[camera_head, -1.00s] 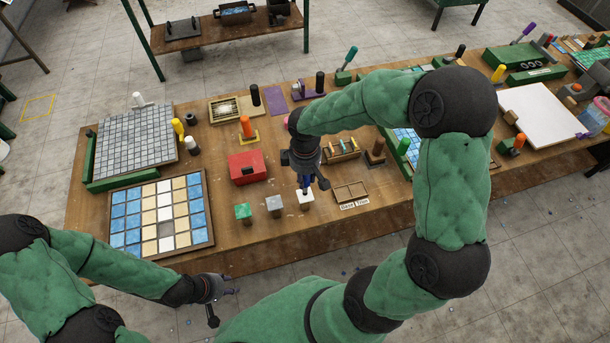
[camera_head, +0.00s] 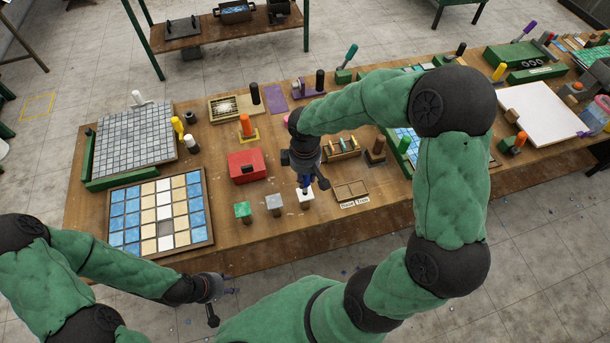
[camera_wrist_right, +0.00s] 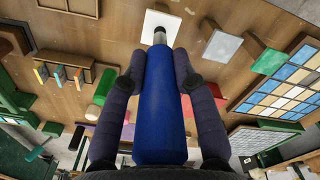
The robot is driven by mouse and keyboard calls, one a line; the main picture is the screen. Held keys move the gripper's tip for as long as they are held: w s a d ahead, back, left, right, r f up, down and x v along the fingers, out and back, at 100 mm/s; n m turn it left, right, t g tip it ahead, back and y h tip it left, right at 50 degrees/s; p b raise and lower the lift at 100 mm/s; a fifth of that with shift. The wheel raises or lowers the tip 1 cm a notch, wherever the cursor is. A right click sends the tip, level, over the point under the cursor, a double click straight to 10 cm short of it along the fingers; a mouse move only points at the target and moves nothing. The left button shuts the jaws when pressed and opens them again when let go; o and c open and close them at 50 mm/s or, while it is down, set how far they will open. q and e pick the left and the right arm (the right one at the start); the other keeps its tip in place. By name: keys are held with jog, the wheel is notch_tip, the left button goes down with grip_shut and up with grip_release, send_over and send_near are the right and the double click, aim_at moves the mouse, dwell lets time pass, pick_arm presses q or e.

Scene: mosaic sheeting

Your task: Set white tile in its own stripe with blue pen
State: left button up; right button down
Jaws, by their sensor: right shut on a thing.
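My right gripper (camera_head: 306,182) is shut on the blue pen (camera_wrist_right: 160,105), which points down. The pen's metal tip is at the white tile (camera_wrist_right: 150,22), touching it or just above; I cannot tell which. The white tile (camera_head: 305,197) lies flat on a small wooden stand. The striped mosaic board (camera_head: 208,243) lies to the left, with blue, cream and white columns. One grey, empty-looking cell (camera_head: 165,228) shows in its white column. The board is also at the right of the right wrist view (camera_wrist_right: 232,108). My left gripper (camera_head: 225,305) is open and empty near the table's front edge.
A grey tile (camera_head: 273,201) and a green tile (camera_head: 242,209) sit on stands left of the white one. A red box (camera_head: 246,167) stands behind them. A wooden tray (camera_head: 350,191) lies just right of the white tile. A tile sheet (camera_head: 135,138) lies behind the board.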

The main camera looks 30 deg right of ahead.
pick_arm(q)
jog(key=shift+f, duration=0.15)
pick_arm(e)
jog(key=shift+f, duration=0.15)
jog(key=shift+r+p, duration=2.6)
jog(key=shift+r, duration=0.95)
pick_arm(q)
notch_tip(320, 180, up, 5)
jog(key=shift+r, duration=0.15)
jog(key=shift+s, duration=0.1)
